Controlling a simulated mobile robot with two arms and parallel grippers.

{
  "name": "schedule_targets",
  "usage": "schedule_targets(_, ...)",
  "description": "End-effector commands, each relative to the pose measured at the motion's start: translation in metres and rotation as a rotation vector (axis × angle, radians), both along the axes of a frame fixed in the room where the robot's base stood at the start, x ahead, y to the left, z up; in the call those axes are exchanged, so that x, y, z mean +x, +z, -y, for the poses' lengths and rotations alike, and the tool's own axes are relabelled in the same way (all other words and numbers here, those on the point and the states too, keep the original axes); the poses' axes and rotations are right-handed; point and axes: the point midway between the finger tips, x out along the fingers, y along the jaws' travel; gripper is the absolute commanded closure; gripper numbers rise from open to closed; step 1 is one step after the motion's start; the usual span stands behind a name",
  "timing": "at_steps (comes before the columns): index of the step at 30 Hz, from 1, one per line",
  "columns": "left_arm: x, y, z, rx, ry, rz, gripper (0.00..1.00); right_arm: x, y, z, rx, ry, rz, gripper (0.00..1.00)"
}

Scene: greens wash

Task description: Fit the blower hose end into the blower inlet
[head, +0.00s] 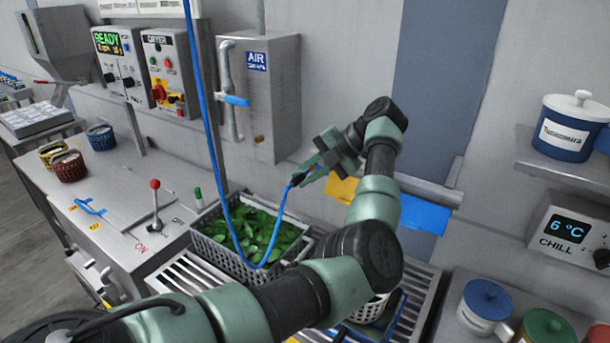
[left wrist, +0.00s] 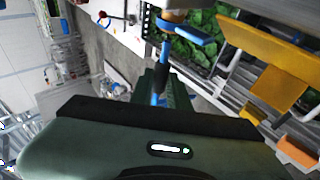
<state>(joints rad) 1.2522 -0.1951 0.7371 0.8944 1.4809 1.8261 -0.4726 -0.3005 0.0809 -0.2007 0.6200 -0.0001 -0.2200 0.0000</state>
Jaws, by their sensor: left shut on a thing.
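My left gripper (head: 312,172) is shut on the blue blower hose (head: 207,110) near its end. The hose hangs from the top of the head view, dips in a loop over the greens crate and rises to the gripper. In the left wrist view the hose end (left wrist: 161,72) shows a black collar and points away from the jaws. Beyond its tip are a blue lever (left wrist: 188,36) and a brass-coloured fitting (left wrist: 174,16); contact cannot be told. The grey AIR box (head: 270,95) is on the wall, left of the gripper. I cannot clearly identify the inlet opening. My right gripper is not in view.
A grey crate (head: 207,252) of green leaves stands on the slatted rack below the gripper. Yellow (head: 342,189) and blue (head: 425,215) flaps hang at the wall to the right. A lever with a red knob (head: 155,185) stands on the left counter.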

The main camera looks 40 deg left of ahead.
Motion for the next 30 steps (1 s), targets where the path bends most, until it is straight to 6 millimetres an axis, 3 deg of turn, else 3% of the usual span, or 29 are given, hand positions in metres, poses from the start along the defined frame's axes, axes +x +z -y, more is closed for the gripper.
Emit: schedule_targets(30,0.015,-0.001,-0.002,-0.001,0.001,0.0,1.0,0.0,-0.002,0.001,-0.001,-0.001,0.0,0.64)
